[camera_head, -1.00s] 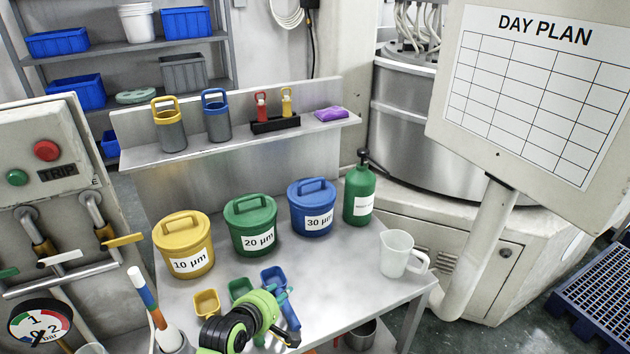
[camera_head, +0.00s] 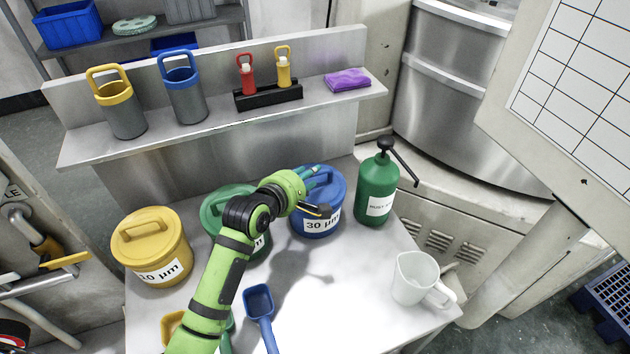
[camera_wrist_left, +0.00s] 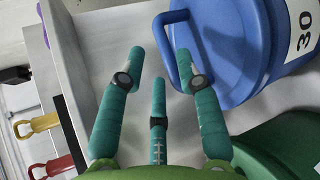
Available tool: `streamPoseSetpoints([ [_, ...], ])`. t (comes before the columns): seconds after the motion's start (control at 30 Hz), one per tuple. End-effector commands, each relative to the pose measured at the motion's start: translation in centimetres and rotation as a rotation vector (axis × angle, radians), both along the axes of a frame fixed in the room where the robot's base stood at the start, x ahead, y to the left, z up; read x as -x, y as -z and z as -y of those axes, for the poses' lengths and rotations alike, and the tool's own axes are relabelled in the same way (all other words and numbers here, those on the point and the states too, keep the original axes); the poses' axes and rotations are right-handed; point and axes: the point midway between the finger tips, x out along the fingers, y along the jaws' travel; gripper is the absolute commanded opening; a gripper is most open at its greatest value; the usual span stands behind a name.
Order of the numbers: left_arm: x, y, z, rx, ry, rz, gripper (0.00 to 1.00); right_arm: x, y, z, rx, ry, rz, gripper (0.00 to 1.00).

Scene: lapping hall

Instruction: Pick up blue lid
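The blue lid (camera_head: 334,186) sits on the blue 30 µm bucket (camera_head: 322,226) on the bench, partly hidden by my left gripper in the head view. My left gripper (camera_head: 322,186) is over the lid. In the left wrist view, the lid (camera_wrist_left: 237,40) fills the upper right, with its loop handle (camera_wrist_left: 163,32) at its left edge. The teal fingers of my left gripper (camera_wrist_left: 161,56) are spread open. The handle's bar shows between the left and right fingertips, and the right fingertip overlaps the loop. I cannot tell whether they touch. My right gripper is not in view.
The green bucket (camera_head: 212,200) stands close left, partly behind my arm, and the yellow bucket (camera_head: 150,250) farther left. The green pump bottle (camera_head: 376,190) is close on the right. A shelf (camera_head: 215,135) runs behind.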

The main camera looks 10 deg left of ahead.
Motion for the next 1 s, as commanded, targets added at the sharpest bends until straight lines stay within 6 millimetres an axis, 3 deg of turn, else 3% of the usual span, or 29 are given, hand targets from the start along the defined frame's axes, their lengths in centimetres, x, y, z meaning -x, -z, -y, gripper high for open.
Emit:
streamPoseSetpoints([
  [0.17,-1.9,0.7,0.9,-0.003,0.000,-0.001,0.34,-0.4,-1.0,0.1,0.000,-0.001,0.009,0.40],
  [0.33,-3.5,1.6,1.4,-0.002,0.000,0.000,0.34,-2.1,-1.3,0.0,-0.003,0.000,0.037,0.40],
  [0.67,-4.0,2.0,1.6,-0.001,-0.001,0.001,0.34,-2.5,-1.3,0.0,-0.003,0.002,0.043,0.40],
  [0.77,-4.0,2.0,1.6,-0.002,0.000,0.001,0.02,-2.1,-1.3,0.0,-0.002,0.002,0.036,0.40],
  [1.0,-4.0,2.0,1.5,-0.002,0.000,0.000,0.00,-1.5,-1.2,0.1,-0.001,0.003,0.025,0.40],
])
